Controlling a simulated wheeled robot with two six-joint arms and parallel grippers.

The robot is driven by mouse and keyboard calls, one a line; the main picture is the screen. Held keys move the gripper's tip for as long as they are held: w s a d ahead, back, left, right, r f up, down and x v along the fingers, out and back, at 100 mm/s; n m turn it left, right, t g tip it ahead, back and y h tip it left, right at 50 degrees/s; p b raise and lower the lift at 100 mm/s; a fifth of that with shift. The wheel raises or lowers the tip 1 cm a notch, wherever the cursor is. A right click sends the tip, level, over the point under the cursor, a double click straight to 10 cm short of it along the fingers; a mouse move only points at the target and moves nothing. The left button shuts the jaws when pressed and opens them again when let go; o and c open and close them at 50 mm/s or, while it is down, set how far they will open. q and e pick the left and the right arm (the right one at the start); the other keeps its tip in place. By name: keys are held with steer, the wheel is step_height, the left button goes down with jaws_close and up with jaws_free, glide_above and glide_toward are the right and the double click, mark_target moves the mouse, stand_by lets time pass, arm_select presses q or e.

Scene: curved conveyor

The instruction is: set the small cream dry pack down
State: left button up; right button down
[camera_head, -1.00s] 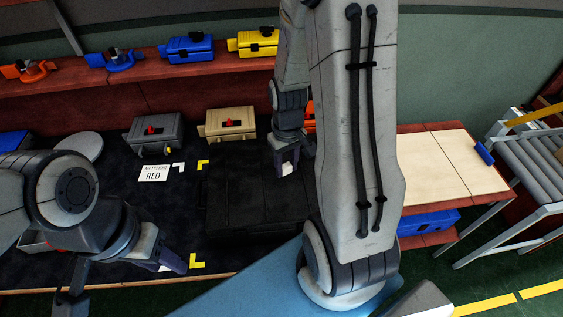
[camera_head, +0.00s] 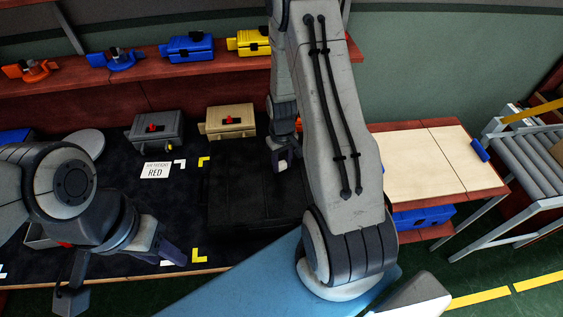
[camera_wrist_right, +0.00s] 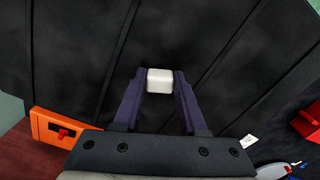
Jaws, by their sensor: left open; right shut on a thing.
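The small cream dry pack (camera_wrist_right: 160,79) is a pale rounded block held between the fingertips of my right gripper (camera_wrist_right: 159,84) in the right wrist view. A ridged black surface of the large black case (camera_wrist_right: 220,45) lies behind it. I cannot tell whether the pack touches the case. In the head view my right gripper (camera_head: 284,160) is over the right back part of the black case (camera_head: 250,195), and the pack is barely visible there. My left gripper (camera_head: 122,277) is open and empty at the table's front left edge.
A grey case (camera_head: 155,132) and a tan case (camera_head: 230,121) stand behind the black case. A white card reading RED (camera_head: 156,170) lies to its left. An orange case (camera_wrist_right: 75,130) shows in the right wrist view.

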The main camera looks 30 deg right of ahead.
steer(key=shift+f, duration=0.2)
steer(key=shift+c, duration=2.3)
jaws_free()
